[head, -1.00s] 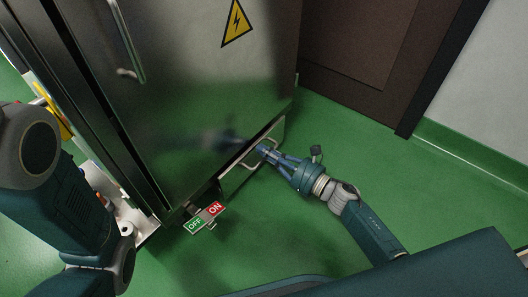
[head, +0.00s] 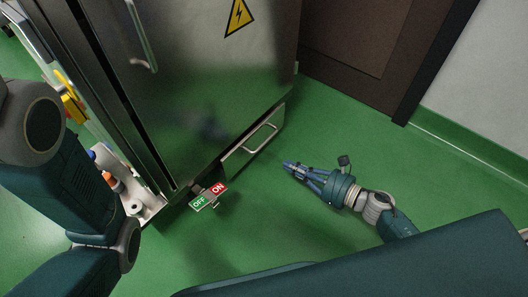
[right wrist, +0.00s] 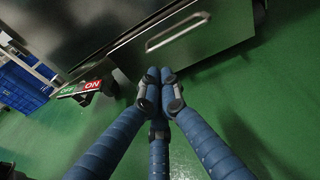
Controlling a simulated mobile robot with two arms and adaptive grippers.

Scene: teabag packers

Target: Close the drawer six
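The drawer (head: 240,154) is a low metal drawer with a bar handle (head: 262,138) at the foot of the steel cabinet (head: 215,75). A dark gap shows along its top edge, and its front seems to stand a little out from the cabinet; how far is hard to tell. In the right wrist view, the drawer front (right wrist: 215,42) lies ahead of the fingers. My right gripper (head: 289,166) is off the handle, to its lower right, above the green floor. Its fingertips (right wrist: 158,76) are together with nothing between them. My left arm shows at left, but its gripper is out of view.
A red and green ON/OFF lever (head: 208,197) sticks out at the cabinet's lower left corner. A brown door (head: 365,45) stands behind at right. Green floor (head: 440,185) is clear to the right. Blue crates (right wrist: 22,83) show in the wrist view.

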